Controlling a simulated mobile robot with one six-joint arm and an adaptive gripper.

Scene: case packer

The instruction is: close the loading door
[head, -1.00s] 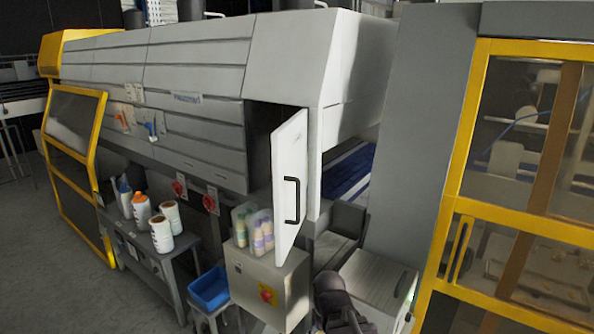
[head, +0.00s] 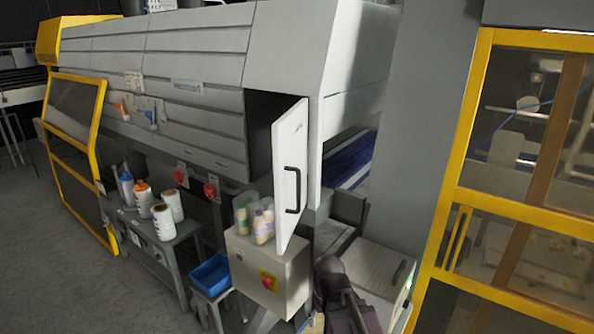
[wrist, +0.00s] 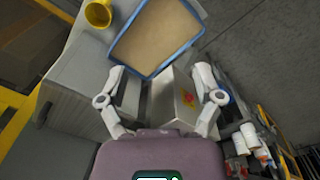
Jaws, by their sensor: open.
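The loading door (head: 289,165) is a white panel with a black bar handle (head: 292,190). It stands open at the near right end of the long white machine, swung out from a dark opening (head: 262,125). My gripper (wrist: 160,75) shows in the wrist view with its two light fingers spread wide and nothing between them. I cannot make out the door or its handle in the wrist view. In the head view only a dark part of my arm shows at the bottom, below and right of the door; the fingers are not clear there.
A grey control box (head: 268,272) with a red switch sits below the door, with bottles on top. A blue bin (head: 210,276) and a table with white tubs (head: 163,222) stand left. A yellow-framed guard (head: 460,150) stands right. A blue-rimmed tray (wrist: 118,57) lies beyond my fingers.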

